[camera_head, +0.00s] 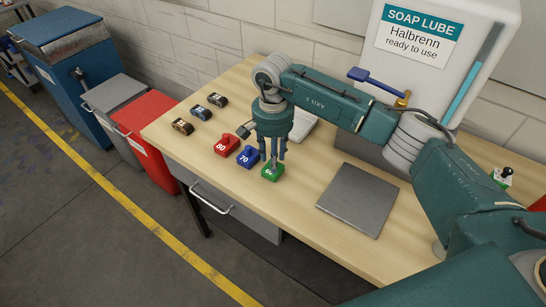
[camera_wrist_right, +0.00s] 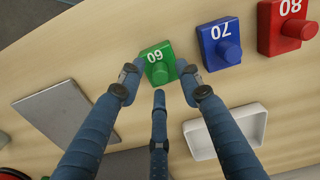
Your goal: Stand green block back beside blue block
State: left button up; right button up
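The green block (camera_head: 272,174), marked 60, is at the near end of a row on the wooden table; it also shows in the wrist view (camera_wrist_right: 159,68). The blue block (camera_head: 248,158), marked 70, stands beside it with a small gap (camera_wrist_right: 220,44). The red block (camera_head: 227,146), marked 80, follows at the far end (camera_wrist_right: 288,30). My right gripper (camera_head: 272,160) points down over the green block. In the wrist view its fingertips (camera_wrist_right: 160,72) lie at the green block's two sides, with a third finger below it. Whether they press on it is unclear. My left gripper is out of view.
A grey plate (camera_head: 360,198) lies to the right. A white tray (camera_wrist_right: 250,128) is behind the blocks. Several small dark rolls (camera_head: 200,112) lie at the table's far left. A white soap lube tank (camera_head: 440,75) stands behind my arm. The table's front edge is close to the row.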

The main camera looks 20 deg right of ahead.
notch_tip(320, 180, up, 12)
jog(key=b, duration=0.3)
jog(key=shift+f+b, duration=0.2)
jog(key=shift+b, duration=0.15)
